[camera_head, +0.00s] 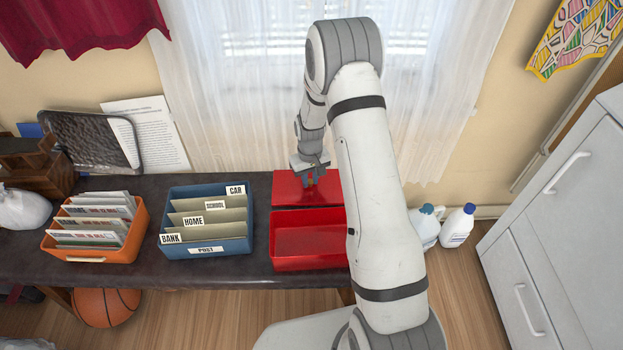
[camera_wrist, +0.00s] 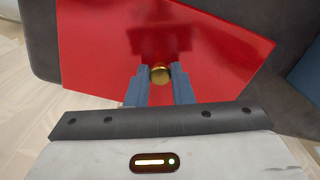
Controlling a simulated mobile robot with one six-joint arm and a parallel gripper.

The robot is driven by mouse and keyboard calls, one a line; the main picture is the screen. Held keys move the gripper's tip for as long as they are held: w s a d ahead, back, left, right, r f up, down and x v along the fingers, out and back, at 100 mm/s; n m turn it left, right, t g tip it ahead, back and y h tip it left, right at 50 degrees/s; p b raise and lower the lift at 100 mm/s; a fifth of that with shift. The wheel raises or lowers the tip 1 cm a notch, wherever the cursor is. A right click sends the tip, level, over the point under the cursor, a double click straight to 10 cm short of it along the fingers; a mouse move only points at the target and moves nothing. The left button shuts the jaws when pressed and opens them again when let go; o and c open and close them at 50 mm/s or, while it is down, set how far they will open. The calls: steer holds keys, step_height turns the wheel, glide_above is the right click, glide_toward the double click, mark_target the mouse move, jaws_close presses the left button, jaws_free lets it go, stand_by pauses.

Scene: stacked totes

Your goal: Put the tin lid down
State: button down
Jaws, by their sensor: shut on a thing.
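The tin lid (camera_head: 290,186) is a flat red panel behind the open red tin (camera_head: 308,262) on the dark bench. In the wrist view the lid (camera_wrist: 100,50) fills the upper middle, with a round brass knob (camera_wrist: 160,75) on it. My gripper (camera_head: 309,182) is above the lid, and its two blue-grey fingers are shut on the knob; my gripper also shows in the wrist view (camera_wrist: 159,88). The lid looks about level. I cannot tell whether its underside touches the bench. My arm covers part of the right side of the tin.
The bench (camera_head: 160,280) carries a blue file box (camera_head: 207,248) left of the tin and an orange box of envelopes (camera_head: 95,254) further left. A dark tray (camera_head: 88,140) leans at the back left. White bottles (camera_head: 457,226) stand right of my arm, near a grey cabinet (camera_head: 560,200).

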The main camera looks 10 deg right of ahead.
mark_target(310, 182)
steer(key=shift+f, duration=0.2)
steer(key=c, duration=1.3)
jaws_free()
steer(key=s+r+p, duration=0.1)
steer(key=s+r, duration=0.2)
steer(key=r, duration=0.7)
steer(key=s+r+p, duration=0.2)
steer(key=r, duration=0.8)
steer(key=s+r, duration=0.4)
steer(key=s, duration=0.4)
steer(key=s+r+m+t, duration=0.1)
steer(key=s+r, duration=0.3)
steer(key=s, duration=0.3)
steer(key=s+r+m, duration=0.1)
steer(key=s+r, duration=0.2)
steer(key=s, duration=0.5)
steer(key=shift+s+d+r, duration=0.15)
steer(key=shift+s+r, duration=0.15)
steer(key=shift+r, duration=0.1)
